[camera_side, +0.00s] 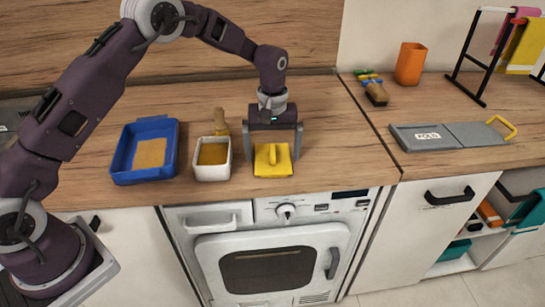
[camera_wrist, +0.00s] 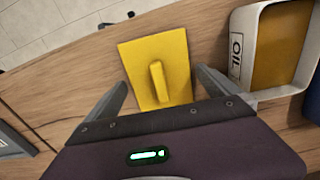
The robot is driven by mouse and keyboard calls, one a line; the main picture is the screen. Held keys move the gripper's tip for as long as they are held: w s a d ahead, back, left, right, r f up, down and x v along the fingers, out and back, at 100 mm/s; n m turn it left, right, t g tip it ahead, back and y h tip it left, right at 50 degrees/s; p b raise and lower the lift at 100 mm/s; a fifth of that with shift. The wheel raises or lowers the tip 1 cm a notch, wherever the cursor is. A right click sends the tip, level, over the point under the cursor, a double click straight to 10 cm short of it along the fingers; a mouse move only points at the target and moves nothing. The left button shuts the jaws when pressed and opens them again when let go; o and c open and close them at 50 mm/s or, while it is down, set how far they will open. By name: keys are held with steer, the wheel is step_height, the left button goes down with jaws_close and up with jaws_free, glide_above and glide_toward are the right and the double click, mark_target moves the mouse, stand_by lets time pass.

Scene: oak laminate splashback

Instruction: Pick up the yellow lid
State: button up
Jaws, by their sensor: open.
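The yellow lid (camera_side: 283,166) is a flat square plate with a raised bar handle on top. It lies on the wooden counter near the front edge, right of the white container. It also shows in the wrist view (camera_wrist: 178,52), with its handle (camera_wrist: 158,82) upward. My gripper (camera_side: 272,153) is open and empty, just behind and above the lid in the side view. In the wrist view, my gripper's fingers (camera_wrist: 160,88) stand apart, one on each side of the lid's near part and handle. Whether either finger touches the lid I cannot tell.
A white container labelled OIL (camera_wrist: 236,60) stands close beside the lid; it shows in the side view (camera_side: 226,172). A wooden bottle-shaped item (camera_side: 220,122) is behind it. A blue tray (camera_side: 174,150) stands left. A grey board (camera_side: 458,139) lies right. The counter right of the lid is clear.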

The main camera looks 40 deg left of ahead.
mark_target(272, 150)
steer(key=shift+f, duration=0.2)
steer(key=shift+c, duration=0.4)
steer(key=c, duration=1.1)
step_height(272, 150, up, 10)
steer(key=shift+a+f, duration=0.15)
steer(key=shift+f, duration=0.1)
steer(key=s+a+r, duration=0.3)
steer(key=s+a, duration=0.7)
steer(key=s, duration=0.1)
steer(key=shift+f, duration=3.15)
